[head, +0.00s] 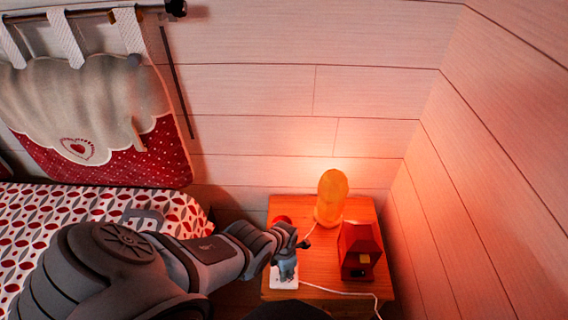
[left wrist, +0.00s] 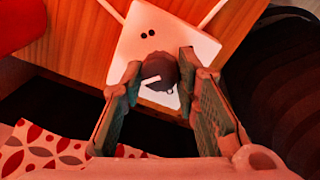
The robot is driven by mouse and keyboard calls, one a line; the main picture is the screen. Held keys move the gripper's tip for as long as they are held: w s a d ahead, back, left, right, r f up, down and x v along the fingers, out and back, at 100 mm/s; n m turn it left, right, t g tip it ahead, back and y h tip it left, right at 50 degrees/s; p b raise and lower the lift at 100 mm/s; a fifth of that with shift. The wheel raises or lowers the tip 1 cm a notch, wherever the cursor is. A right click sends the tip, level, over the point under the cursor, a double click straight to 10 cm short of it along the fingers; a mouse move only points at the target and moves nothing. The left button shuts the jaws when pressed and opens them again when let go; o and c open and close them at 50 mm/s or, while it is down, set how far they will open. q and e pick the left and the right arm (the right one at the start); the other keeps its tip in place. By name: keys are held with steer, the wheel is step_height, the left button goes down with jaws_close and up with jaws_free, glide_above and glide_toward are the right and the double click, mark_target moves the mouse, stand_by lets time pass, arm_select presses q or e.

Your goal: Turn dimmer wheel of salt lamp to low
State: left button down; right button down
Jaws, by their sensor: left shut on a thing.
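The salt lamp (head: 330,198) glows orange at the back of the wooden nightstand (head: 325,293). A white dimmer box (head: 275,284) lies at the nightstand's front left; it also shows in the left wrist view (left wrist: 172,32), with two dark dots. My left gripper (head: 286,270) reaches down over this box. In the left wrist view, the dark round dimmer wheel (left wrist: 160,68), with a white mark on it, sits between the fingertips of my left gripper (left wrist: 160,80). The gripper is shut on the wheel. In the head view my gripper hides the wheel. My right gripper is not in view.
A red box-like object (head: 360,248) stands right of the lamp. A round red thing (head: 281,220) is at the back left of the nightstand. A white cord (head: 335,291) runs across the front. The patterned bed (head: 100,205) is at left; the wooden wall is close at right.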

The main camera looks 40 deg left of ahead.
arm_select(q)
steer(key=c, duration=1.2)
jaws_free()
